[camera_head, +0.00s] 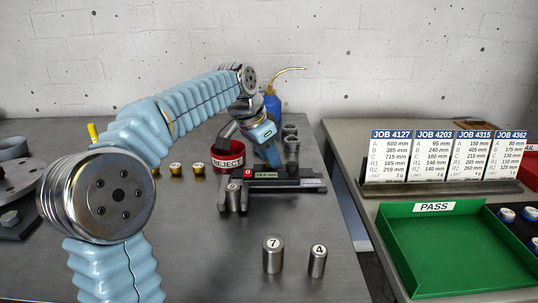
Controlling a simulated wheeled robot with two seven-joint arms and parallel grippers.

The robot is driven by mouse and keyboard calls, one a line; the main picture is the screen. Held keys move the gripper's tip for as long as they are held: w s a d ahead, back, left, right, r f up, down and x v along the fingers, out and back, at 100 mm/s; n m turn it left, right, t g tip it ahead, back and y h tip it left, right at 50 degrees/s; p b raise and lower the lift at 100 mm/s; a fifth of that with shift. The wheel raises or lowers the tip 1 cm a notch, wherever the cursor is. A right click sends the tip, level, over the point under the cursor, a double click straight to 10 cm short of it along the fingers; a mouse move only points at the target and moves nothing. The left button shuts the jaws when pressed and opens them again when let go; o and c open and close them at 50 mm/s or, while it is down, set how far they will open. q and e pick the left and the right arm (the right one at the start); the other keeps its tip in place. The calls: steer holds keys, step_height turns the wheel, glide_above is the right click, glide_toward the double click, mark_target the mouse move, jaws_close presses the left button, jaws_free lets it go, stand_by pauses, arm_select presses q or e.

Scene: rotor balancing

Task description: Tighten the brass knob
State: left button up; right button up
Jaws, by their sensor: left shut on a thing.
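My left gripper (273,160) points down at the far side of the black gauge (285,184), in the middle of the table. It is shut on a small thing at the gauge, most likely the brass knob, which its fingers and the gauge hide. The gauge has a small green display and a red-marked block at its left end. A steel cylinder (233,198) stands at that left end. My right gripper is not in view.
The red REJECT bowl (227,158) stands close left of the gripper. Grey cylinders (291,146) and a blue bottle (272,106) stand behind. Cylinders 7 (272,256) and 4 (317,262) stand in front. The green PASS tray (455,255) is at right.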

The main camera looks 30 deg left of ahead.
arm_select(q)
steer(key=o, duration=1.1)
steer(key=shift+c, duration=0.2)
steer(key=v, duration=1.4)
